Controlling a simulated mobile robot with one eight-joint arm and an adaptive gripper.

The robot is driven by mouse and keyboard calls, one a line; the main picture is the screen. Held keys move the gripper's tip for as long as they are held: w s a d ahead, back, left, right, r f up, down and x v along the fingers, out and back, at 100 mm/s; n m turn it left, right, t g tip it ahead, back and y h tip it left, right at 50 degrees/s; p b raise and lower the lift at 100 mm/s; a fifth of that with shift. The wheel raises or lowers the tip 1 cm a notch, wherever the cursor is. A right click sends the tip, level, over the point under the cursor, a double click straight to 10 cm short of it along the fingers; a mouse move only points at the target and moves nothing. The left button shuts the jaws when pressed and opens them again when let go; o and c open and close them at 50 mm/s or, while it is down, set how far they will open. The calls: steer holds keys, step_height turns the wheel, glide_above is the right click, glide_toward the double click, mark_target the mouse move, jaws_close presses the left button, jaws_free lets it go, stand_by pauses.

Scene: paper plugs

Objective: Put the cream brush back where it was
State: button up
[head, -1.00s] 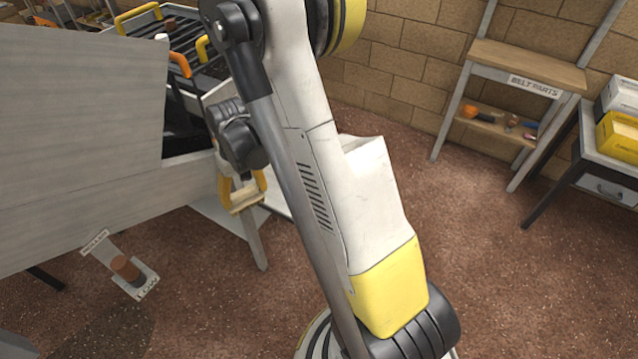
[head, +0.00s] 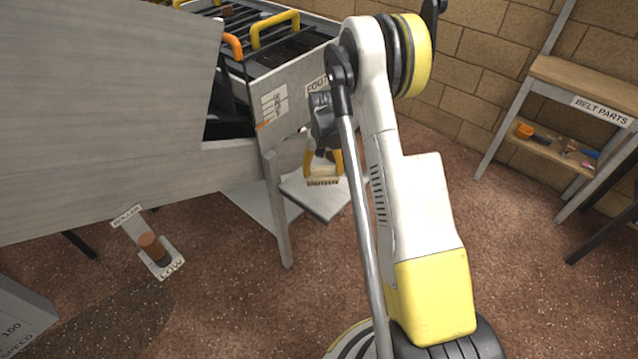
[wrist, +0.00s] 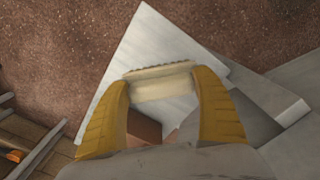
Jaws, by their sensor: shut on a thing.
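My gripper (head: 323,166) has yellow fingers and is shut on the cream brush (head: 322,181). In the head view it holds the brush just right of the machine's front leg, over a pale low plate (head: 312,200). In the wrist view the brush (wrist: 160,84) lies crosswise between the fingertips, its bristle edge toward the top of the picture. The pale plate (wrist: 150,35) shows behind it, and I cannot tell the gap. A brown block-like shape (wrist: 144,127) shows between the fingers; I cannot tell if it belongs to the brush.
The grey machine (head: 90,120) fills the left, with a roller bed (head: 262,48) and yellow handles behind. A brown roller (head: 153,247) sits in a holder on the floor side. A "BELT PARTS" shelf (head: 560,78) stands at right. Open floor (head: 240,310) lies in front.

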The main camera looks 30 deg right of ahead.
mark_target(319, 178)
steer(key=shift+w+a+f, duration=0.25)
steer(key=shift+w+f, duration=0.35)
steer(key=shift+w, duration=0.3)
steer(key=shift+f+b, duration=0.2)
steer(key=shift+b, duration=0.1)
steer(key=shift+f+b, duration=0.8)
steer(key=shift+f, duration=0.95)
